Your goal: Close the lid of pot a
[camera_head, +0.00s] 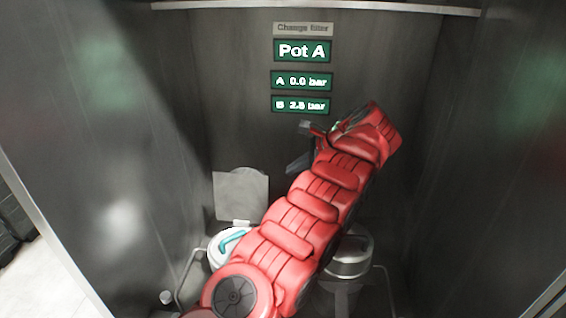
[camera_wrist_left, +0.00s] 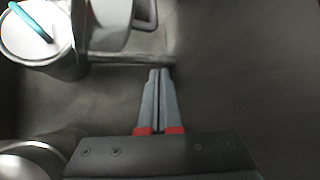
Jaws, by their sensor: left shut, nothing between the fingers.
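The open pot (camera_head: 222,256) stands at the lower left of the head view, with a white inside and a teal handle (camera_head: 232,239). Its square grey lid (camera_head: 240,194) stands raised behind it. In the left wrist view the open pot (camera_wrist_left: 62,62) is at the upper left, and a grey part with a looped handle (camera_wrist_left: 146,14), seemingly the lid, is beside it. My left gripper (camera_head: 293,167) is shut and empty, to the right of the lid and apart from it. Its closed fingers (camera_wrist_left: 158,72) show in the left wrist view. My right gripper is not in view.
A second, metallic pot (camera_head: 350,258) stands to the right, partly hidden by my red left arm. Curved metal rails flank the pots. Green signs (camera_head: 302,51) on the back wall read "Pot A", "A 0.0 bar" and "B 2.5 bar". Dark metal walls close in both sides.

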